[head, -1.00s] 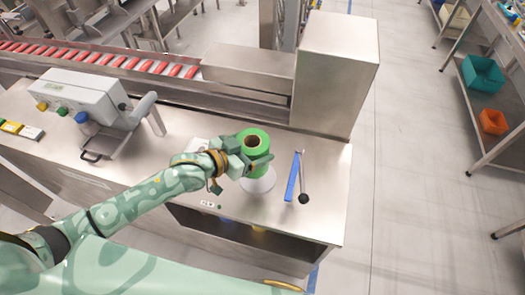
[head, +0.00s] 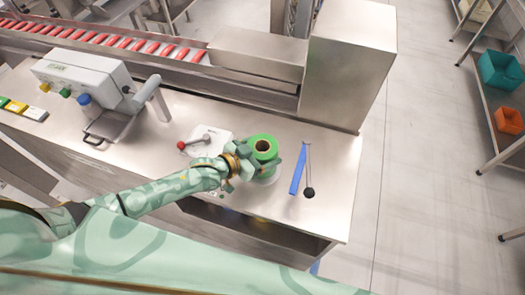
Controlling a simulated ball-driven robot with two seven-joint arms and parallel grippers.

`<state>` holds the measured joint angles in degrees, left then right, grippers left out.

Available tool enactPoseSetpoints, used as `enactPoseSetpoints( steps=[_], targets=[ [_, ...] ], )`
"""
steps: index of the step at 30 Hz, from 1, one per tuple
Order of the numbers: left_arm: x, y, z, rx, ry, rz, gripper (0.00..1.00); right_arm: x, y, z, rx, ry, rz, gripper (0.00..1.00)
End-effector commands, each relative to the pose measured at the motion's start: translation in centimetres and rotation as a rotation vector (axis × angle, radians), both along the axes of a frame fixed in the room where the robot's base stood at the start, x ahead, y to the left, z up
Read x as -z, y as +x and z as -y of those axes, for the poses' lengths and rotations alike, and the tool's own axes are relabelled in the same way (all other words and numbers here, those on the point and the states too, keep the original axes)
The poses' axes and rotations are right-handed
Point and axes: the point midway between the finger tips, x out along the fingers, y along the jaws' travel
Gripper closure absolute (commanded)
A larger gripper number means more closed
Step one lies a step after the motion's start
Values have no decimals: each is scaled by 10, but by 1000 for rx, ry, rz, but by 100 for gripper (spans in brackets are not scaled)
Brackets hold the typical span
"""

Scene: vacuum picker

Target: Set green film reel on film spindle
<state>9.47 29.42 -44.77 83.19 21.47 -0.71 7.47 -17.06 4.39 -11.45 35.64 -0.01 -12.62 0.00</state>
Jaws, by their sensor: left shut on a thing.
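The green film reel (head: 264,144) is upright, its brown core facing up, near the right part of the steel counter. My left gripper (head: 262,160) is shut on it from the left, with a finger on either side. A white round base (head: 268,180), which looks like the foot of the film spindle, shows just under the reel. The reel and gripper hide most of it and any post. I cannot tell whether the reel touches the base. My right gripper is not in view.
A blue strip (head: 299,170) and a black-knobbed lever (head: 309,191) stand close right of the reel. A red-knobbed lever (head: 182,145) on a white plate is behind my wrist. A grey control box (head: 82,83) is farther left; a steel cabinet (head: 345,70) rises behind.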

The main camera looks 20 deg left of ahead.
Motion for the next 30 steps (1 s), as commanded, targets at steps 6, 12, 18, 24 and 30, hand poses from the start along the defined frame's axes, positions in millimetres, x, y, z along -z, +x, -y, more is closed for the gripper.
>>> enactPoseSetpoints(
  steps=[6,12,18,24,30],
  targets=[
    [1,1,0,0,-3,2,60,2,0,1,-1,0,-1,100],
    [2,0,0,0,0,0,0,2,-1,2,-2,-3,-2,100],
    [-2,0,0,0,0,0,0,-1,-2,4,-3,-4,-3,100],
    [-13,-26,-18,1,1,-4,0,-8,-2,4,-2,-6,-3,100],
    [-28,-62,-45,0,2,-3,0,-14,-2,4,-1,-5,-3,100]
  ],
)
